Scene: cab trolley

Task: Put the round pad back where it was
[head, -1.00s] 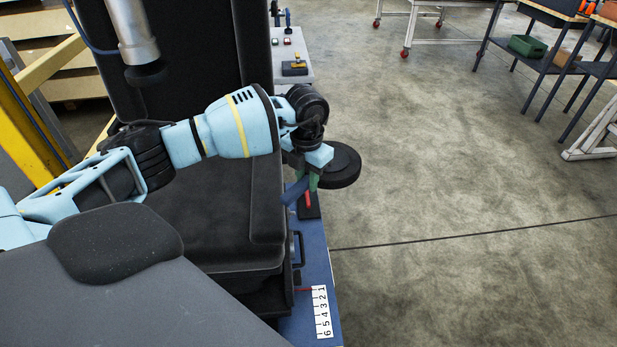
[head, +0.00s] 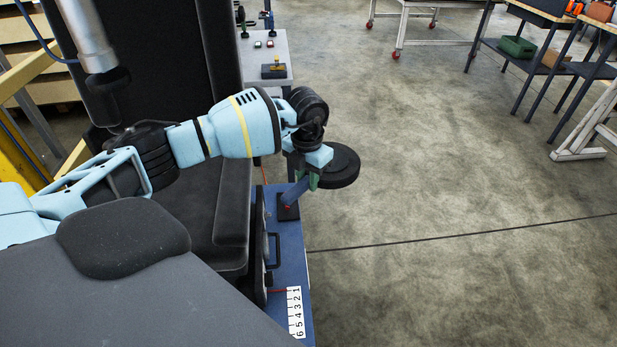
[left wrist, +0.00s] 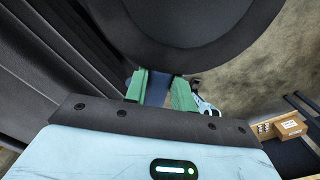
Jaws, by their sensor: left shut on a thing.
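The round pad (head: 341,166) is a thick black disc, held in the air beside the right edge of the blue side platform (head: 295,265). In the left wrist view the pad (left wrist: 195,28) fills the top, just beyond the fingers. My left gripper (head: 313,181) has green fingers and is shut on the pad's near side. The fingers also show in the left wrist view (left wrist: 160,90), with something bluish between them. My right gripper is out of view.
A black seat (head: 232,200) stands left of the platform, under my arm. A white number strip (head: 296,313) and a black handle (head: 274,250) are near the front. A grey control panel (head: 265,60) lies behind. Open floor lies to the right.

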